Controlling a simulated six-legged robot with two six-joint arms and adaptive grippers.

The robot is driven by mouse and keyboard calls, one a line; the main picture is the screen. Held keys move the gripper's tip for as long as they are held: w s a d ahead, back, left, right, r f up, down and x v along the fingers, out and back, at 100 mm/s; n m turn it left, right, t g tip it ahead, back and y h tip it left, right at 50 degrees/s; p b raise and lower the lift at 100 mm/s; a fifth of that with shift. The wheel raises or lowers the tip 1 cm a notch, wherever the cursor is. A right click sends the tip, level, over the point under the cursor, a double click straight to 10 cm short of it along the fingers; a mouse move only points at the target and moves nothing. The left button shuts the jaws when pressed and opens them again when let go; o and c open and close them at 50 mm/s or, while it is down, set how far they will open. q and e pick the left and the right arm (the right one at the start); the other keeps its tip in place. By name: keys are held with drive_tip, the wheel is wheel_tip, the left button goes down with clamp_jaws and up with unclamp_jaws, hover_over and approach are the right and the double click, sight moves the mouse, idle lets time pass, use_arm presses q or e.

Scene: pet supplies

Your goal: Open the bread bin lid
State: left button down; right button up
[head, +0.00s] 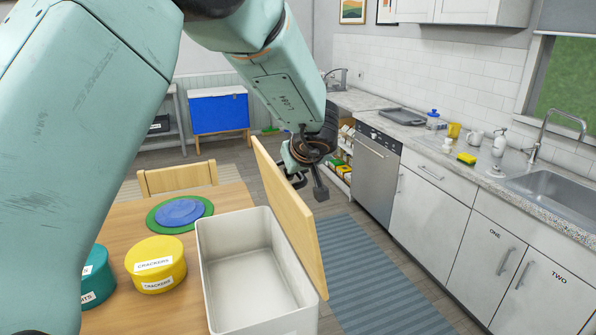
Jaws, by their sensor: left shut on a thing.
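The bread bin (225,270) is a cream box on the wooden table, and its inside looks empty. Its wooden lid (290,220) stands steeply up along the bin's right side, leaving the top uncovered. My left gripper (304,176) is at the far upper part of the lid, on its right side, and is shut on the lid. The lid hides part of the fingers. My right gripper is not in view.
A yellow crackers tin (156,264) and a teal tin (97,275) stand left of the bin. Blue plates (180,212) lie on a green mat behind them. A chair (178,178) is at the table's far edge. A striped rug (375,280) lies right of the table, before the counter.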

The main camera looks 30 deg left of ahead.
use_arm(q)
drive_tip(key=shift+r, duration=0.1)
idle(0.4)
drive_tip(key=c, duration=1.6)
unclamp_jaws()
drive_tip(key=v, duration=1.1)
drive_tip(key=shift+s+d+r, duration=0.15)
drive_tip(key=shift+d+r, duration=0.1)
drive_tip(key=shift+r, duration=0.05)
